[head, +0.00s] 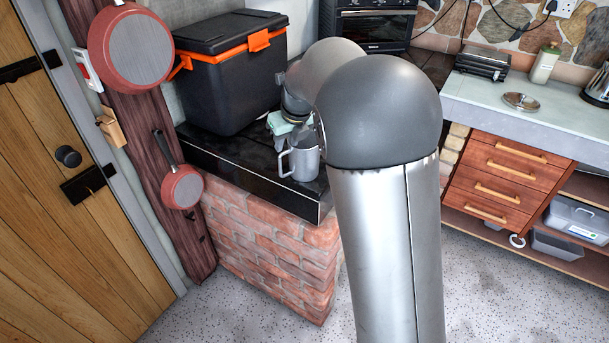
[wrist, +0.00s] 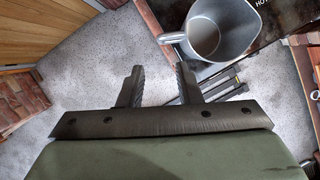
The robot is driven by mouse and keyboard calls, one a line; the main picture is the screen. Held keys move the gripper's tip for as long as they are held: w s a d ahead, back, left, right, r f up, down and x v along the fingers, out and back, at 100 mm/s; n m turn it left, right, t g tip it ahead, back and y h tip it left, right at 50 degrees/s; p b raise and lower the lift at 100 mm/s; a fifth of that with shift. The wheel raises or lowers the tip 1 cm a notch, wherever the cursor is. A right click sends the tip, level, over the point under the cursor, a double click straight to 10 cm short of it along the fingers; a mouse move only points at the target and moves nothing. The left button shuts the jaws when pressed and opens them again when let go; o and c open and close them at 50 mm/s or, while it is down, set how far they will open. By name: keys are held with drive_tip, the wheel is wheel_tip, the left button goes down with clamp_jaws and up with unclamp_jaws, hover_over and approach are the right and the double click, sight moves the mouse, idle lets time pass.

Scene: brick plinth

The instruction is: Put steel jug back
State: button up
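The steel jug (head: 303,158) stands upright on the black top (head: 245,171) of the brick plinth, close to its front edge, with its handle to the left. In the wrist view the jug (wrist: 232,40) is seen from above, its handle towards the left and a brownish patch inside that may be liquid or a reflection. My gripper (wrist: 158,78) is open and empty, with speckled floor showing between its fingers. The jug lies beyond the right finger, and I see no grip on it. In the head view my arm hides the gripper.
A black cooler box (head: 229,88) with orange trim fills the plinth's back left. A pale green cloth (head: 281,122) lies behind the jug. Red pans (head: 131,48) hang on the post at left. A counter (head: 541,109) with drawers stands at right. Floor in front is clear.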

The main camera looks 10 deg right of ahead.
drive_tip(key=s+d+f+n+g, duration=0.1)
drive_tip(key=s+d+n, duration=0.1)
drive_tip(key=s+n, duration=0.8)
drive_tip(key=s+d+f+n+g+h, duration=0.1)
drive_tip(key=s+n, duration=1)
drive_tip(key=s, duration=0.3)
drive_tip(key=s+d+f+n+g, duration=0.1)
drive_tip(key=s+d+f+n, duration=0.1)
drive_tip(key=s+n, duration=0.8)
drive_tip(key=shift+s+d+n+g+h, duration=0.3)
drive_tip(key=shift+s+d+n, duration=0.1)
drive_tip(key=shift+s, duration=0.7)
drive_tip(key=shift+a, duration=0.1)
